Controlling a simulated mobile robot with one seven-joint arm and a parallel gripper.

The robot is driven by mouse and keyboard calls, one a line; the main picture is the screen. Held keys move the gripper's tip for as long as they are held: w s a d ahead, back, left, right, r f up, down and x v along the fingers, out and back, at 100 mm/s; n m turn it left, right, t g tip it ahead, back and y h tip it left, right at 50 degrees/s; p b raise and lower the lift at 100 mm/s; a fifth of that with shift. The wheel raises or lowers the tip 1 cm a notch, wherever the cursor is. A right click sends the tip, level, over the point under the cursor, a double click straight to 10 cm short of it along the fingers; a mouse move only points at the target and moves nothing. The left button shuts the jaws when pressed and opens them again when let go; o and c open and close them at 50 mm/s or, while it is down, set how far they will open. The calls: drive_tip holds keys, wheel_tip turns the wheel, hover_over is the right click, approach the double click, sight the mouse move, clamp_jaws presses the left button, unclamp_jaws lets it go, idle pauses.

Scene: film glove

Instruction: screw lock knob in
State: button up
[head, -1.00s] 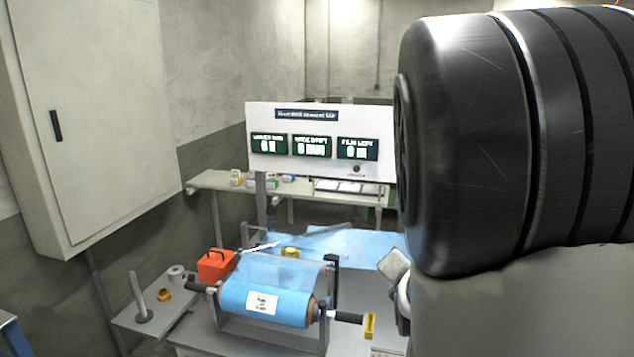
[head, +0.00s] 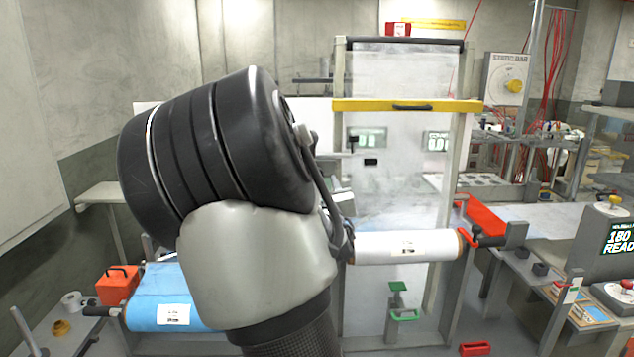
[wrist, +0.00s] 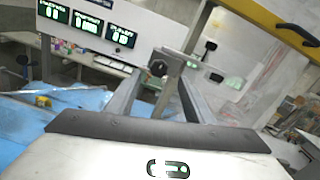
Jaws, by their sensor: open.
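My gripper (wrist: 160,82) shows in the wrist view with its two grey fingers apart. A dark round knob-like piece (wrist: 157,68) shows near the fingertips; I cannot tell whether it is the lock knob or how far away it is. A white film roll (head: 385,247) lies level at the centre of the head view, with a black handle (head: 485,241) at its right end. My arm hides the roll's left end and the gripper in the head view. A small yellow ring-like part (head: 61,328) sits on the side shelf at the lower left.
A blue film roll (head: 172,297) and an orange box (head: 117,286) are at the left. A tall frame with a yellow crossbar (head: 405,105) stands behind the white roll. A control panel (head: 618,240) and counter are at the right.

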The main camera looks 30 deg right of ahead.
sight(317, 172)
drive_tip(key=x, duration=0.7)
drive_tip(key=shift+p, duration=0.35)
drive_tip(key=shift+w, duration=0.1)
drive_tip(key=c, duration=1.1)
drive_tip(key=shift+o, duration=0.2)
drive_tip(key=shift+f+m+b, duration=0.15)
drive_tip(key=shift+m+b, duration=0.25)
drive_tip(key=shift+b, duration=0.15)
